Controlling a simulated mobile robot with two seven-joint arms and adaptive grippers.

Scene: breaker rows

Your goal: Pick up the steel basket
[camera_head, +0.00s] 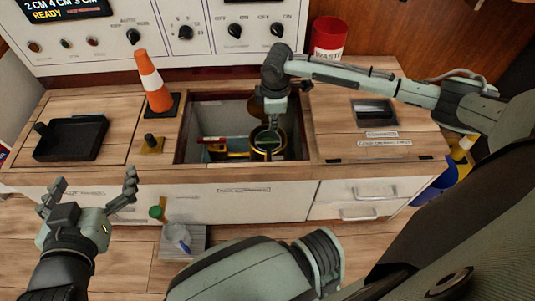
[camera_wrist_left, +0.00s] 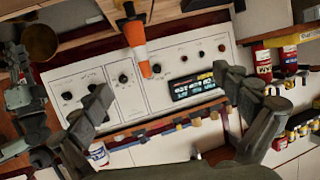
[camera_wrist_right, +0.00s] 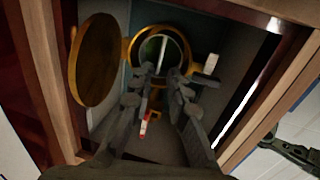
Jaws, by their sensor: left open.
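I cannot clearly make out a steel basket. My right gripper (camera_head: 270,132) reaches down into the open bay in the counter, at a brass ring (camera_head: 283,146). In the right wrist view, its fingers (camera_wrist_right: 161,71) are drawn close together at the near edge of the brass ring (camera_wrist_right: 130,50). A thin pale bar (camera_wrist_right: 162,50) shows inside the ring; whether the fingers touch it is unclear. A round brass lid (camera_wrist_right: 98,60) stands open beside the ring. My left gripper (camera_head: 92,186) is open and empty in front of the counter.
An orange and white cone (camera_head: 151,78) stands left of the bay, near a black tray (camera_head: 70,139). A red can (camera_head: 328,38) stands at the back. A control panel (camera_head: 160,33) rises behind.

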